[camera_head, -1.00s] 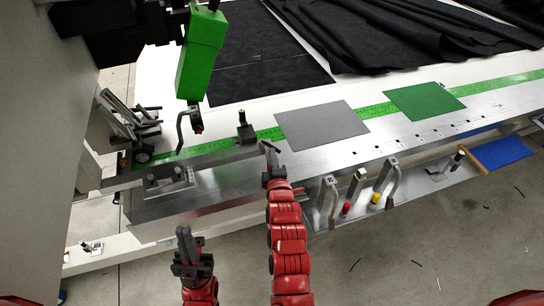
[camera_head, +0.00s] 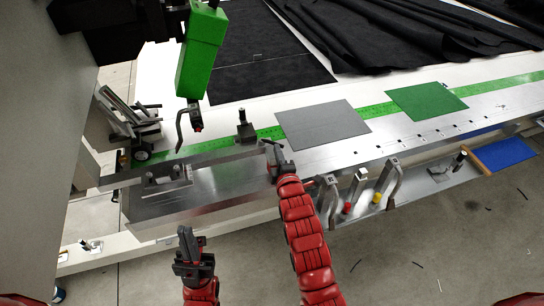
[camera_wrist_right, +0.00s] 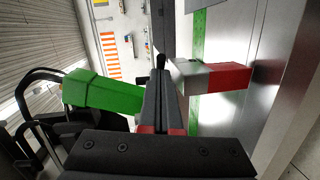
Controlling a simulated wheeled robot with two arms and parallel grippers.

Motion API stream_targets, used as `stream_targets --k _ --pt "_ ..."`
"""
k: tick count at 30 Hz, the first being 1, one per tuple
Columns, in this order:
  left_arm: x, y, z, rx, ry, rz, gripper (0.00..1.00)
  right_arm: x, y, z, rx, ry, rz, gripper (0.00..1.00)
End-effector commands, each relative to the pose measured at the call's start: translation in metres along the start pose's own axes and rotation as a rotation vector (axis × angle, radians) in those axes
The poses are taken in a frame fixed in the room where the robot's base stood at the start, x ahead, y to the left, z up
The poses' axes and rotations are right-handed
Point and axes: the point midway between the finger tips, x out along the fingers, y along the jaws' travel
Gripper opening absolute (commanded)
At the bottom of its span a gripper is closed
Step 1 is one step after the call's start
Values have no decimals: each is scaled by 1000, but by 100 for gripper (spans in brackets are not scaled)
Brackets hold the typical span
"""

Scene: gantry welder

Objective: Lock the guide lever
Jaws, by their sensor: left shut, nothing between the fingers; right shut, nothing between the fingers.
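A small grey block with a black upright knob (camera_head: 245,131) stands on the edge of the metal table in the head view, beside the green strip. It looks like the guide lever, but I cannot be sure. In the right wrist view a silver-and-red bar (camera_wrist_right: 222,77) lies just right of my gripper's tips; I cannot tell whether they touch. My right gripper (camera_head: 274,152) is shut and empty, close to the right of the knobbed block; it also shows in the right wrist view (camera_wrist_right: 162,85). My left gripper (camera_head: 187,246) is shut and empty, in front of the table.
A green welder head (camera_head: 201,55) with a hooked handle (camera_head: 181,130) hangs over the table at left. A grey sheet (camera_head: 322,124) and a green sheet (camera_head: 428,102) lie on the table. Upright clamps (camera_head: 358,186) line the lower front ledge.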

Motion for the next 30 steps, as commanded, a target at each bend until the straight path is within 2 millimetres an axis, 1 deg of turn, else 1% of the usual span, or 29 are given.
stream_targets --k 1,3,12,21,30 --pt "-7 0 1 0 0 0 0 2 -2 2 -4 2 3 0" --pt "-14 1 2 0 0 0 0 5 -2 6 -5 2 5 0" --pt "-35 2 6 0 0 0 0 20 3 24 -3 0 2 0" --pt "-47 2 8 0 0 0 0 36 9 33 -1 1 4 0" --pt "-53 3 9 0 0 0 0 46 10 38 0 0 -1 0"
